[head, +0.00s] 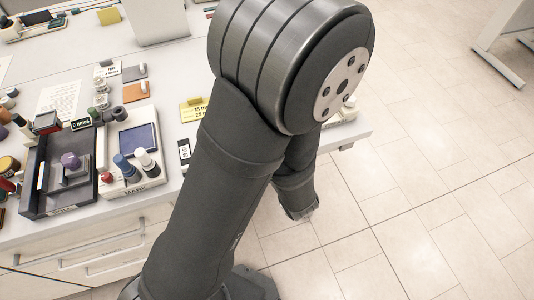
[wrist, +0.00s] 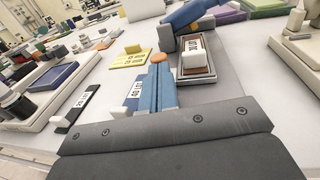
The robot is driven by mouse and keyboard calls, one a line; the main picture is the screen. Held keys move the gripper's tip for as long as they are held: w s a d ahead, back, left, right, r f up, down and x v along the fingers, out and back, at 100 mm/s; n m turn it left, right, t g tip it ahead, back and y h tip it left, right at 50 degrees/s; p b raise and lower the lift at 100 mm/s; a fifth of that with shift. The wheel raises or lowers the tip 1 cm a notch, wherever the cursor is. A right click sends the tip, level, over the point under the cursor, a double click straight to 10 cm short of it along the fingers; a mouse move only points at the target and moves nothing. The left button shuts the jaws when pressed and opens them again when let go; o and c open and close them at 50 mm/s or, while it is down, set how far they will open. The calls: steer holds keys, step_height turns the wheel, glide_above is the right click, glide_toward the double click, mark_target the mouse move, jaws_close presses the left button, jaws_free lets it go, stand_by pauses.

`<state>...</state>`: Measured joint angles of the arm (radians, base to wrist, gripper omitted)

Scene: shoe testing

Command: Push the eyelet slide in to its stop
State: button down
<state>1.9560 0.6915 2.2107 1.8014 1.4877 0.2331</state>
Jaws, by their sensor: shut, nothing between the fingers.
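My gripper (wrist: 160,70) shows in the wrist view as two blue fingers lying together, shut and empty, above the dark mounting plate. An orange round piece (wrist: 158,57) is at their tips; I cannot tell whether they touch it. To the right of the fingers is a grey tray-like fixture (wrist: 197,76) holding a white labelled block (wrist: 192,50) in a brown frame. A blue bar with a grey end (wrist: 195,14) lies behind it. I cannot tell which part is the eyelet slide. In the head view my arm hides this spot.
A yellow card (wrist: 127,58) lies behind, to the left of the fingers. A dark label holder (wrist: 78,105) stands at the left. A tray with a blue pad (wrist: 52,77) is farther left. A cream tray (wrist: 300,50) is at the right. Bare white tabletop lies between them.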

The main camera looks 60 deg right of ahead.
steer(key=v, duration=1.4)
steer(key=x, duration=1.2)
steer(key=shift+w+d, duration=0.15)
steer(key=shift+w, duration=0.1)
steer(key=shift+w+d, duration=0.5)
steer(key=shift+w, duration=0.05)
steer(key=shift+w, duration=0.1)
steer(key=shift+w+d, duration=0.2)
steer(key=shift+s, duration=0.1)
steer(key=v, duration=1.4)
steer(key=shift+a, duration=0.1)
